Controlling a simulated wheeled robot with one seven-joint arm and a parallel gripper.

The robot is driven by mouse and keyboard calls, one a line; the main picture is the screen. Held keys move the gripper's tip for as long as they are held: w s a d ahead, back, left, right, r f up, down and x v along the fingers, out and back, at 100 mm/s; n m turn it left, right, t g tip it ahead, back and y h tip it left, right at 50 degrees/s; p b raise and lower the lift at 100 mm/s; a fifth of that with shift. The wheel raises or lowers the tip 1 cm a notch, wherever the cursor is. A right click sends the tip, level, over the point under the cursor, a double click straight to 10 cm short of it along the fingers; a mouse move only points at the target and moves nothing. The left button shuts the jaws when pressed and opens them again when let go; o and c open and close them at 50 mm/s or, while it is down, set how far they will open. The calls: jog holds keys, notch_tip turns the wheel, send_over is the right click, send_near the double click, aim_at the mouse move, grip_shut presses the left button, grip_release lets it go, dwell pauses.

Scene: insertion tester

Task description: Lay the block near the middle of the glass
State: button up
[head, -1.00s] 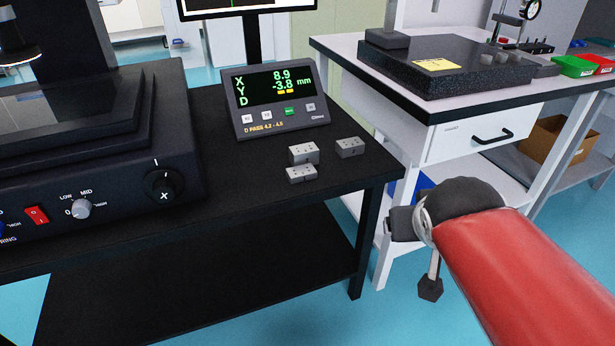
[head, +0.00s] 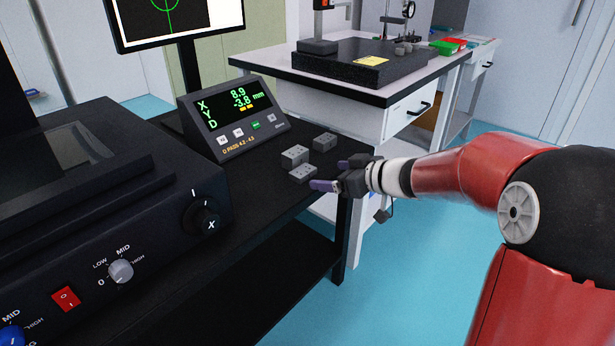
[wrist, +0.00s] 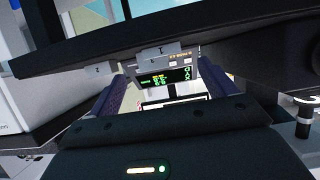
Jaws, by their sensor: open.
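Three small grey blocks sit on the black bench: one at the back left (head: 295,156), one at the back right (head: 324,142) and one in front (head: 303,173). My gripper (head: 335,174) is open and empty, just right of the blocks by the bench's right edge. In the wrist view, a grey block (wrist: 163,50) shows beyond the gap between the fingers, and another grey block (wrist: 98,69) lies left of it. The glass seems to be the dark plate (head: 40,155) on the black machine at left, partly cut off; its middle is not clear.
A readout box (head: 238,117) stands behind the blocks, showing X 8.9 and Y -3.8. The black machine (head: 130,210) with knobs fills the left. A monitor (head: 175,22) is at the back. A white table (head: 385,80) stands beyond the bench's right end.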

aim_at(306, 171)
jog(key=x, duration=0.4)
jog(key=b+x, duration=0.1)
jog(key=x, duration=0.2)
jog(key=shift+w+a+r, duration=0.1)
jog(key=shift+w+a, duration=0.05)
jog(key=shift+a, duration=0.3)
jog(key=c, duration=1.2)
notch_tip(306, 171, up, 20)
jog(key=p, duration=0.3)
jog(key=shift+p, duration=0.35)
